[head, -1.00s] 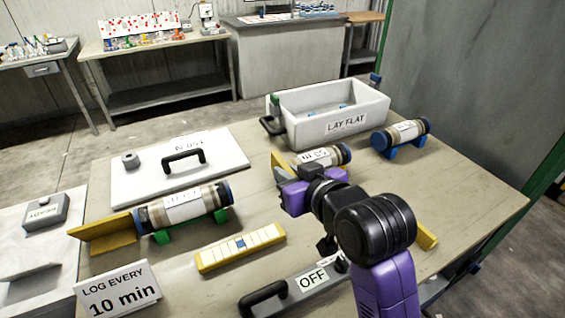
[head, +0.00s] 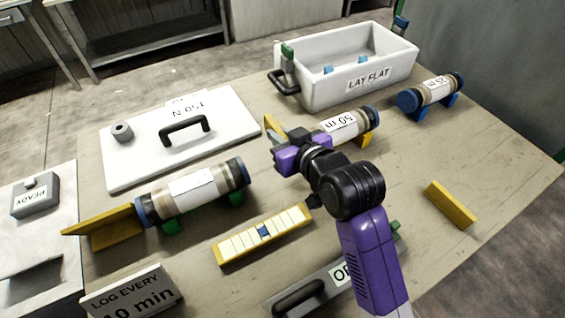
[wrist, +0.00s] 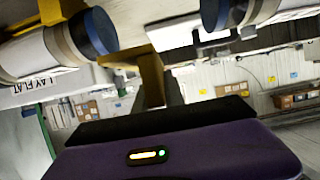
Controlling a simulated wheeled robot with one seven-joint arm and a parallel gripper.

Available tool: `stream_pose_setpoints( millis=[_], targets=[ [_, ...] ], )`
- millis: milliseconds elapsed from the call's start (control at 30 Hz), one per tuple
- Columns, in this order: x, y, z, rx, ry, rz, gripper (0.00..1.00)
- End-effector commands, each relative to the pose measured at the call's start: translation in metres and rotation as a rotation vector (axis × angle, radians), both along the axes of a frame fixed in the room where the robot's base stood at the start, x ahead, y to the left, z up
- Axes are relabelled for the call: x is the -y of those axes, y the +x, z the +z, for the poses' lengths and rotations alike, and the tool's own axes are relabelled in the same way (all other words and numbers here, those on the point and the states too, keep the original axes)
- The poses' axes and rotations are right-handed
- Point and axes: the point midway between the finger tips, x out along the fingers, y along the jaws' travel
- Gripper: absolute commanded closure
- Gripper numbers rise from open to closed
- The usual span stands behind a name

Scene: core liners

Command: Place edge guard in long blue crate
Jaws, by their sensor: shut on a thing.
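My gripper (head: 276,146) is shut on a yellow angled edge guard (head: 274,128), beside the left end of the core tube marked 50 m (head: 338,124). The wrist view shows the guard (wrist: 151,78) upright beyond the dark finger edge; its lower part is hidden. Another yellow guard (head: 105,228) lies against the left end of the front-left core tube (head: 192,192). A third yellow piece (head: 450,204) lies alone at the right. No long blue crate is clear; a long white crate marked LAY FLAT (head: 316,92) stands at the back with blue pieces inside.
A white board with a black handle (head: 140,155) lies at left. A yellow scale bar (head: 262,234), a grey handled bar (head: 318,288) and a LOG EVERY 10 min sign (head: 130,295) are in front. The right tabletop is mostly clear.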

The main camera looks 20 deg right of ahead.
Motion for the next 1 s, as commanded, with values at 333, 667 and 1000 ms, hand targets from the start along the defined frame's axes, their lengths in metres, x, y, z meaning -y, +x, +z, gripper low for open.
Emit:
stream_pose_setpoints(
  millis=[333,667,1000],
  targets=[
    [0.000,0.000,-0.067,-0.002,-0.001,0.000,1.00],
    [0.000,0.000,-0.103,-0.003,-0.001,0.000,1.00],
    [0.000,0.000,-0.114,0.001,-0.001,-0.001,1.00]
  ],
)
